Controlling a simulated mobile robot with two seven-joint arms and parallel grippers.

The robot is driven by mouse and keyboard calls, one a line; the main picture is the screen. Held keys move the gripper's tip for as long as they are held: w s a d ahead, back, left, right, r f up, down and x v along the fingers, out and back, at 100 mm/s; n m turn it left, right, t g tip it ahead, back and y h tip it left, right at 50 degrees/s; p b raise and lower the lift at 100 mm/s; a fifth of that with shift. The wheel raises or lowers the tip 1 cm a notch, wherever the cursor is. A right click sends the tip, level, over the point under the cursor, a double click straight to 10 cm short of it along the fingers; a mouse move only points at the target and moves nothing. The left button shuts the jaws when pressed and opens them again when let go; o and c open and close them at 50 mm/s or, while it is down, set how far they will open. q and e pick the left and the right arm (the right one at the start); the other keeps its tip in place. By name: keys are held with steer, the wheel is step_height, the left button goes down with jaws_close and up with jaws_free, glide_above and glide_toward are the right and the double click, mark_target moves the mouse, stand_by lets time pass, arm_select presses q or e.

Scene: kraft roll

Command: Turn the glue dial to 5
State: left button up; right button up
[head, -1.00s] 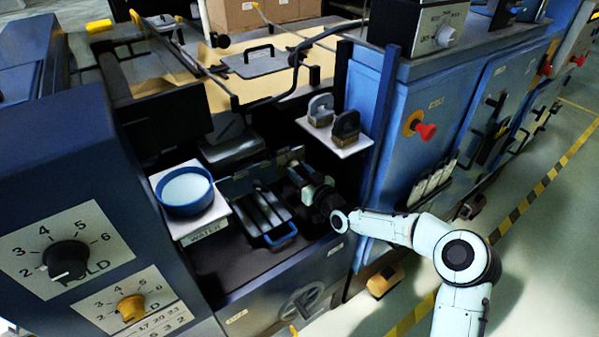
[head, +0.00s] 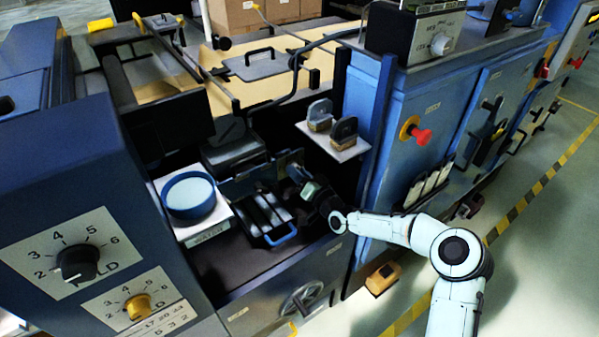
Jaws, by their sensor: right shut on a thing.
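A yellow dial (head: 137,306) sits on a white scale plate at the lower left; its name is mostly covered, so I cannot confirm that it is the glue dial. Its pointer is too small to read. Above it is a black dial (head: 77,263), its label ending in "OLD", its white mark towards 2. My right gripper (head: 312,192) is in the dark machine bay, well right of both dials. It is shut on a small pale grey-green thing (head: 311,190), partly hidden. My left gripper is not in view.
A blue round pot (head: 189,196) stands on a white ledge, beside a blue-handled rack (head: 270,215). A control box with a pale knob (head: 441,44) stands at the upper right.

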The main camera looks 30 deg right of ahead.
steer(key=m, duration=1.6)
steer(key=shift+m, duration=0.3)
steer(key=m, duration=0.5)
steer(key=shift+m, duration=0.6)
steer(key=o, duration=1)
